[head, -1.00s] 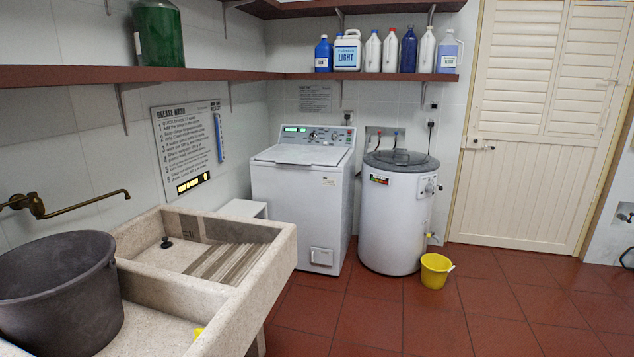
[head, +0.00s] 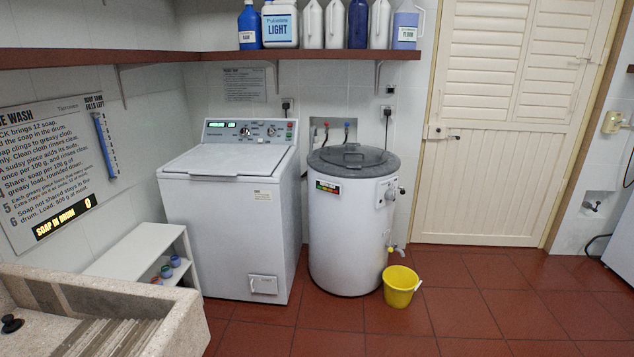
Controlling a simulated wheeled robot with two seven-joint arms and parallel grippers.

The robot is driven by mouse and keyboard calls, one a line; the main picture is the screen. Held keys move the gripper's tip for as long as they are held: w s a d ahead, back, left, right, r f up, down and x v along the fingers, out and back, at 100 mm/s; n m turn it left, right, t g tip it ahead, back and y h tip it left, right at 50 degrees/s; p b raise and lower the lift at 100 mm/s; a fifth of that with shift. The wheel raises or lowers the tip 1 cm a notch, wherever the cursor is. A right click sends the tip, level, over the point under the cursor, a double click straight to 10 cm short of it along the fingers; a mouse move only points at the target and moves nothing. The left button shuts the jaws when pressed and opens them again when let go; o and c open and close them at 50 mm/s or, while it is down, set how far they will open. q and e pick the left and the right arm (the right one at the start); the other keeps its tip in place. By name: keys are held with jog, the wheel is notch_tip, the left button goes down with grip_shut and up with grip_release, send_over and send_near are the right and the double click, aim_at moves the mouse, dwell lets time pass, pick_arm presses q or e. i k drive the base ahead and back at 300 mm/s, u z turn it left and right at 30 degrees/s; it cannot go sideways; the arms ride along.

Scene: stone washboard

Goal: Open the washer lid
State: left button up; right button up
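The white top-loading washer (head: 225,235) stands against the back wall, left of centre in the head view. Its lid (head: 226,162) lies flat and shut on top. The control panel (head: 250,131) at its back has green lit displays and several knobs and buttons. Neither of my grippers shows in the head view.
A white cylindrical tank (head: 350,230) with a dark lid stands right of the washer, a yellow bucket (head: 400,286) by its foot. A low white shelf (head: 135,250) stands left of the washer. The stone sink (head: 180,325) fills the near left. Red floor (head: 330,335) ahead is clear.

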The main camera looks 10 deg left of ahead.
aim_at(225, 160)
jog(key=i, duration=2.55)
jog(key=u, duration=0.8)
jog(key=i, duration=0.5)
jog(key=z, duration=0.25)
